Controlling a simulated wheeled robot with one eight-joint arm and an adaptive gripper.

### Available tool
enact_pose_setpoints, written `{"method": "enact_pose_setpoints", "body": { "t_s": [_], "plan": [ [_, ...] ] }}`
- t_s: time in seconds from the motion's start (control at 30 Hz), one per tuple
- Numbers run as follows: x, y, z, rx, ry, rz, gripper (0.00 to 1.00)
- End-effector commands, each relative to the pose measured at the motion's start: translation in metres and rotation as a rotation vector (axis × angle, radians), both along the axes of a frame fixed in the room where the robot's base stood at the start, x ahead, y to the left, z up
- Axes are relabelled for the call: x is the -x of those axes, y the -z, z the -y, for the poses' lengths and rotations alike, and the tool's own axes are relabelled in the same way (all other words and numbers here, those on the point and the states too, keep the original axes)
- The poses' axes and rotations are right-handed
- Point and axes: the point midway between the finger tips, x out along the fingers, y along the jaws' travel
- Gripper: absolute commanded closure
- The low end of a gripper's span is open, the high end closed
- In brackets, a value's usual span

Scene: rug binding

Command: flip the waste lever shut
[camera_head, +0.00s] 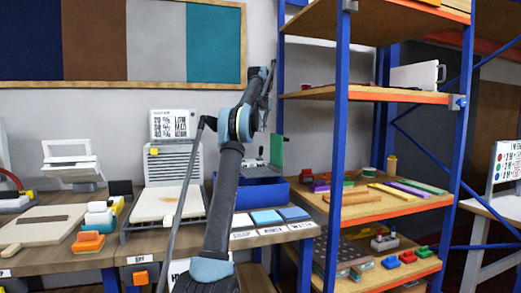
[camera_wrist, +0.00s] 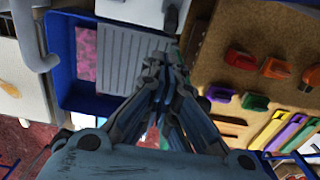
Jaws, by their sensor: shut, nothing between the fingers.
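My gripper (camera_wrist: 162,68) is shut and empty in the wrist view, its fingers over the edge of a grey ribbed panel (camera_wrist: 120,60). In the head view my gripper (camera_head: 268,72) is raised in front of the wall, beside the shelf post. A blue bin (camera_head: 262,192) with a green upright panel (camera_head: 277,152) stands on the bench below and behind my arm. The blue bin also shows in the wrist view (camera_wrist: 62,62), around the ribbed panel. I cannot make out for certain which part is the waste lever.
A blue-posted shelf (camera_head: 340,150) stands close on the right, with coloured pieces (camera_head: 395,190) on its boards. A ribbed board stand (camera_head: 175,165) and coloured blocks (camera_head: 90,240) are on the bench (camera_head: 60,262) at left.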

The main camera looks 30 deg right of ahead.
Motion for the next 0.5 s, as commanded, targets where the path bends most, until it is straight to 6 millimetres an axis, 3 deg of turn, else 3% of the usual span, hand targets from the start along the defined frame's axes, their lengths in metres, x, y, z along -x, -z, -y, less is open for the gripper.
{"method": "enact_pose_setpoints", "body": {
  "t_s": [0.27, 0.5],
  "plan": [
    [0.002, 0.002, 0.003, 0.0, 0.002, 0.0, 1.0],
    [0.002, 0.019, 0.003, 0.0, 0.002, 0.001, 1.0]
  ]
}}
